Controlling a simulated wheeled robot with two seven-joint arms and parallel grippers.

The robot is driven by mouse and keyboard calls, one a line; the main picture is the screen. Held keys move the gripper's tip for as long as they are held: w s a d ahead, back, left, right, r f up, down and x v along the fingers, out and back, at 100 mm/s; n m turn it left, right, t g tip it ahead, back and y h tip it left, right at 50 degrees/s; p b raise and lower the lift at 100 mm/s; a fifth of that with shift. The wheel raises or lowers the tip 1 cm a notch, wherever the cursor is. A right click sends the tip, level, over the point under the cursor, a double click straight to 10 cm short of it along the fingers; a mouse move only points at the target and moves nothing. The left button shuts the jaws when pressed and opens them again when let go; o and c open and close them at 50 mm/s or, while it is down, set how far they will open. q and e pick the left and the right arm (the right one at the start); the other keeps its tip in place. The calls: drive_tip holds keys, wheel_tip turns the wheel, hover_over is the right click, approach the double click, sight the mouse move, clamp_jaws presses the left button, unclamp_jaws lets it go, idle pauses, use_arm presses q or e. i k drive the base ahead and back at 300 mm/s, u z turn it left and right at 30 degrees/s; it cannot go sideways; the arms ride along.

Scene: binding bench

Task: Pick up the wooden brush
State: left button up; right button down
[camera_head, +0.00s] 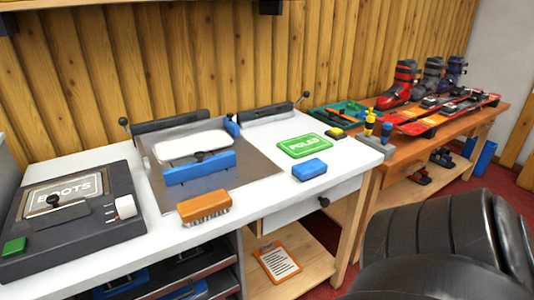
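The wooden brush (204,207) lies on the white bench top near its front edge, bristles down. Neither of my grippers shows in the head view.
A dark boot device (70,235) stands to the brush's left. A binding jig with a blue bar (200,168) is behind it. A blue block (309,169) and a green sign (303,146) lie to its right.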

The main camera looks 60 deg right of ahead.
sight(205, 208)
drive_tip(key=z, duration=1.3)
drive_tip(key=k, duration=0.3)
drive_tip(key=z, duration=0.65)
drive_tip(key=i, duration=0.45)
drive_tip(key=u, duration=0.25)
